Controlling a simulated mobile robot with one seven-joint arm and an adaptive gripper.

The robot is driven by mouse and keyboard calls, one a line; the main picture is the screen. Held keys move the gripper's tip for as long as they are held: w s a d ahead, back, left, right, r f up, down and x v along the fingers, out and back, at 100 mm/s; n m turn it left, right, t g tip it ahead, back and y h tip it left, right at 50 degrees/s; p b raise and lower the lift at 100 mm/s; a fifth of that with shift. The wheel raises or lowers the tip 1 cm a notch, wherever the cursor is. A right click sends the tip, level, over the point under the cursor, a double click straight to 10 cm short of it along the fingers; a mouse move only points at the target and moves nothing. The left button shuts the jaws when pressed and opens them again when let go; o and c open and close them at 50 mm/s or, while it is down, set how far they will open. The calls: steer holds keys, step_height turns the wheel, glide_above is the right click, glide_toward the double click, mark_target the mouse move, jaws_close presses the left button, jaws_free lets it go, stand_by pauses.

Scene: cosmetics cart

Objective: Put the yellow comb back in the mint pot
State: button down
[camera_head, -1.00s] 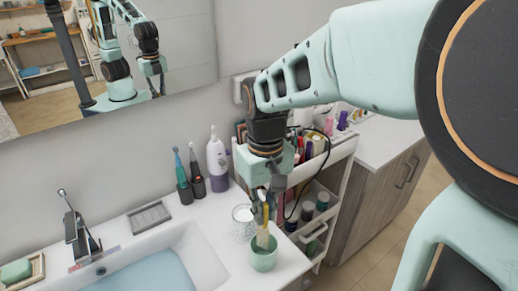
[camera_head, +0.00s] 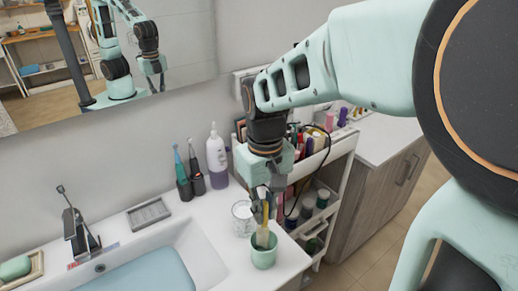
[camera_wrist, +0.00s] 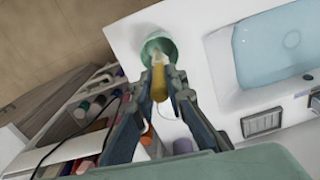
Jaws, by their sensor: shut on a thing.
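The mint pot (camera_head: 264,256) stands on the white counter near its front right corner. The yellow comb (camera_head: 265,215) is upright, with its lower end inside the pot's mouth. My gripper (camera_head: 263,203) is above the pot, pointing down, shut on the comb's upper part. In the wrist view, my gripper (camera_wrist: 158,82) has its fingertips on either side of the comb (camera_wrist: 158,85), and the comb's far end overlaps the opening of the pot (camera_wrist: 157,46). Whether the comb touches the pot's bottom is hidden.
A clear glass (camera_head: 243,218) stands just behind-left of the pot. Toothbrushes in dark holders (camera_head: 184,190) and a lotion bottle (camera_head: 217,160) stand by the wall. The basin (camera_head: 200,250) is to the left; a filled cart (camera_head: 325,205) is close on the right.

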steer(key=shift+f+b, duration=0.5)
steer(key=shift+f, duration=0.3)
steer(key=c, duration=1.8)
jaws_free()
steer(key=shift+c, duration=0.2)
steer(key=o, duration=0.5)
steer(key=shift+c, duration=0.2)
steer(key=shift+r, duration=0.15)
steer(key=shift+r+p, duration=4.05)
steer(key=shift+r, duration=0.9)
